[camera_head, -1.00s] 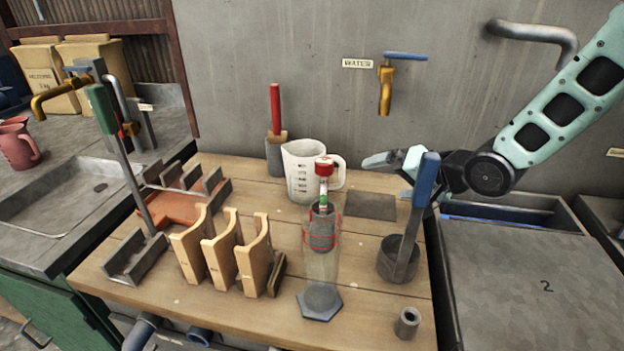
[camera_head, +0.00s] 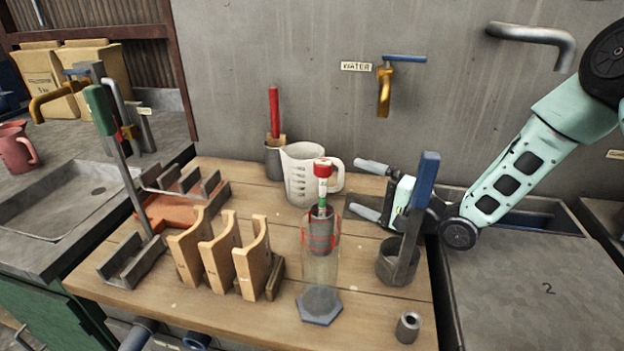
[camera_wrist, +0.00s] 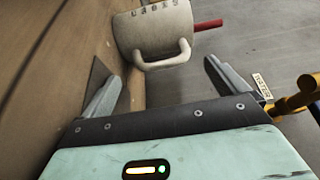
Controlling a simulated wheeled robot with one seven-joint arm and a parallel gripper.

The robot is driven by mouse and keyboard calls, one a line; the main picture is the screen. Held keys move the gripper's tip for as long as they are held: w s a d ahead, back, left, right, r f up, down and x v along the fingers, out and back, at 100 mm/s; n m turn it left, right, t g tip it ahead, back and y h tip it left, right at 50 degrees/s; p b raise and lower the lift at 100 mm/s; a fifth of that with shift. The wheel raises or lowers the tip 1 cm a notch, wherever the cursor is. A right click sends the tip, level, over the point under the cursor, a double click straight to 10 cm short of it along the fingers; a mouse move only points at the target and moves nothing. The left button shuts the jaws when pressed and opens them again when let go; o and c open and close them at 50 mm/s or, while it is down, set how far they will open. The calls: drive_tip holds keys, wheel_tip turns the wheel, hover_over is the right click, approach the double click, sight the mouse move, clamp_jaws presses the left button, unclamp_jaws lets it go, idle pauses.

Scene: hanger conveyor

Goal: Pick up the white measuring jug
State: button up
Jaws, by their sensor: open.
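The white measuring jug (camera_head: 301,176) stands upright at the back of the wooden table, its handle on the right side. My gripper (camera_head: 366,188) is just right of the jug, open and pointing at its handle, with a small gap between. In the wrist view the jug (camera_wrist: 153,27) is straight ahead, its handle facing my open fingers (camera_wrist: 166,88). Nothing is between the fingers. The red-topped stick in front hides a little of the jug's front right in the head view.
A clear cylinder (camera_head: 320,268) with a hexagonal base stands in front of the jug. A dark pot (camera_head: 397,265) with a blue-handled tool stands close to my gripper. A red-handled tool (camera_head: 275,112) is behind the jug. The water tap (camera_head: 384,90) is on the wall above.

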drive_tip(key=x, duration=0.6)
drive_tip(key=shift+w+a+p, duration=0.15)
drive_tip(key=shift+a+p, duration=0.15)
drive_tip(key=shift+p, duration=0.1)
drive_tip(key=c, duration=1.2)
drive_tip(key=shift+r, duration=0.1)
drive_tip(key=shift+c, duration=0.3)
drive_tip(key=shift+r, duration=0.1)
